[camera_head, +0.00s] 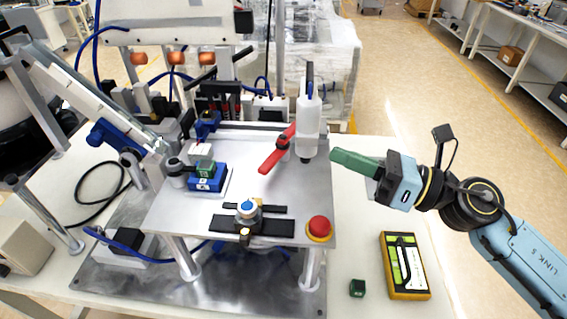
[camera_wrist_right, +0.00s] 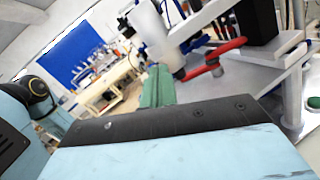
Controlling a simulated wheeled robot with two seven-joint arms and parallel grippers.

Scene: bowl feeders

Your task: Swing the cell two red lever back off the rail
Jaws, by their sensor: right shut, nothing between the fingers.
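The red lever (camera_head: 277,150) sits on a pivot near the back right of the raised metal plate. One end points to the front left and the other runs back behind the white cylinder (camera_head: 308,122). In the right wrist view the red lever (camera_wrist_right: 212,58) shows to the upper right of the green fingers. My right gripper (camera_head: 335,158) has green fingers, shut and empty, to the right of the plate and apart from the lever. The fingers (camera_wrist_right: 158,72) also show in the wrist view. My left gripper is not in view.
A red button (camera_head: 320,228) stands at the plate's front right corner. A blue block (camera_head: 207,180) with a green cube on top sits at the plate's left.

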